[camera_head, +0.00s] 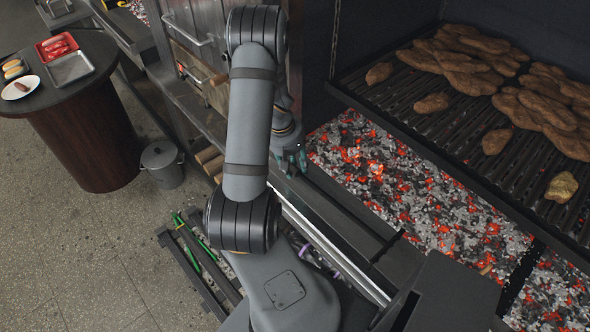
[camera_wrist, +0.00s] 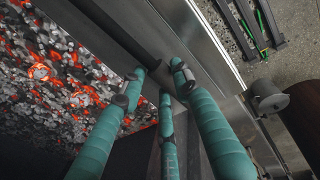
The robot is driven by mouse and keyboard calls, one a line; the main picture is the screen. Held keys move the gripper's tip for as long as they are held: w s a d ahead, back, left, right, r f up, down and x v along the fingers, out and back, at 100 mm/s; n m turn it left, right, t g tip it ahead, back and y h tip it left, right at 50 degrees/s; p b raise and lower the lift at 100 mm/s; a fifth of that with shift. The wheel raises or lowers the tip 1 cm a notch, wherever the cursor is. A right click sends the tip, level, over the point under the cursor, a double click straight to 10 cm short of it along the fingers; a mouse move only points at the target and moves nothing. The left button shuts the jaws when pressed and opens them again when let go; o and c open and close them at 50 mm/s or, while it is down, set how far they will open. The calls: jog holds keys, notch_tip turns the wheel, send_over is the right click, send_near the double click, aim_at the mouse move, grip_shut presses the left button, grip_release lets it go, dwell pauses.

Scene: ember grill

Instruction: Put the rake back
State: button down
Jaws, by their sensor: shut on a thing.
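My gripper (camera_head: 290,160) has teal fingers and is low at the grill's front edge in the head view, partly behind my own arm. In the wrist view, the fingertips of my gripper (camera_wrist: 160,80) are drawn together around the end of a dark bar, which looks like the handle of the rake (camera_wrist: 125,38). The bar lies along the metal front ledge, beside the coals.
Glowing coals (camera_head: 400,195) lie right of the ledge, below a grate (camera_head: 410,110) of meat. Dark rails with green rods (camera_head: 195,255) are low at the left. A bin (camera_head: 162,163) and a round table (camera_head: 90,110) stand farther left. Open floor lies between.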

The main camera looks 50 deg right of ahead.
jog(key=shift+f, duration=0.65)
jog(key=c, duration=1.3)
grip_release()
jog(key=p+v, duration=0.3)
jog(key=v, duration=0.9)
